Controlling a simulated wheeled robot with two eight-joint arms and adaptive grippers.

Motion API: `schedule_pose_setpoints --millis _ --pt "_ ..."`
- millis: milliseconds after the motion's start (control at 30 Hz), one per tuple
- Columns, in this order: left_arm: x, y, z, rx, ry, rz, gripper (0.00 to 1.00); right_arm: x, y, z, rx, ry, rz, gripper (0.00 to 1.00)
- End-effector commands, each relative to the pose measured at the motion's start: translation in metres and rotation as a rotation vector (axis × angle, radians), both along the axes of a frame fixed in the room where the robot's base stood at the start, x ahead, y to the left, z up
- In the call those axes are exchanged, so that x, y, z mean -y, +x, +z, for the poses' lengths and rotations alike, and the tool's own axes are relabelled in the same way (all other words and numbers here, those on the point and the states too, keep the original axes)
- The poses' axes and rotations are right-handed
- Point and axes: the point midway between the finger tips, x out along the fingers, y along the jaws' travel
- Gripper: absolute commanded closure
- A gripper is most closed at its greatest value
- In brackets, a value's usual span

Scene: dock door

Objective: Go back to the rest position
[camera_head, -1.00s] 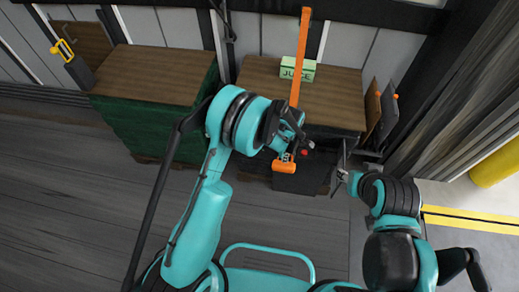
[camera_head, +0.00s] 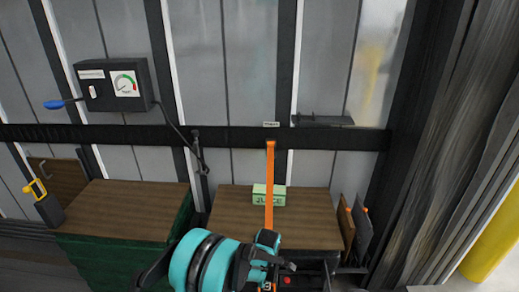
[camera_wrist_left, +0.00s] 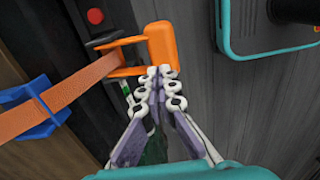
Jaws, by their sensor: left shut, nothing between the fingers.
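My left arm enters at the bottom of the head view, in front of the right wooden-topped cabinet; its fingertips are cut off or hidden there. In the left wrist view my left gripper (camera_wrist_left: 160,76) is shut with nothing between its fingers. Its tips are right at the lower edge of an orange buckle handle (camera_wrist_left: 161,45); I cannot tell whether they touch. An orange strap (camera_wrist_left: 70,90) runs from the buckle through a blue clip (camera_wrist_left: 37,115). In the head view the strap (camera_head: 269,180) hangs from the wall rail past the juice box. My right gripper is not in view.
A yellow post (camera_head: 490,250) stands at far right.

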Motion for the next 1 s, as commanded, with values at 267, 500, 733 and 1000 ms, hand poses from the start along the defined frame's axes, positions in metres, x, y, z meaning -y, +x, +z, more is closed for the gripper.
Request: schedule_pose_setpoints --millis 267,500,733,1000 --pt "-0.035 -0.007 0.088 0.102 -0.014 -0.252 1.00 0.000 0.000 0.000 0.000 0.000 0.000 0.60" --pt "-0.082 -0.040 0.177 0.245 0.028 -0.600 1.00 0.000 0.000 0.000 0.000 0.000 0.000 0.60" --pt "-0.124 -0.092 0.233 0.367 0.134 -0.926 1.00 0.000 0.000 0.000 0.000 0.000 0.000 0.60" --pt "-0.161 -0.157 0.259 0.462 0.331 -1.285 1.00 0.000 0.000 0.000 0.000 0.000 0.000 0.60"
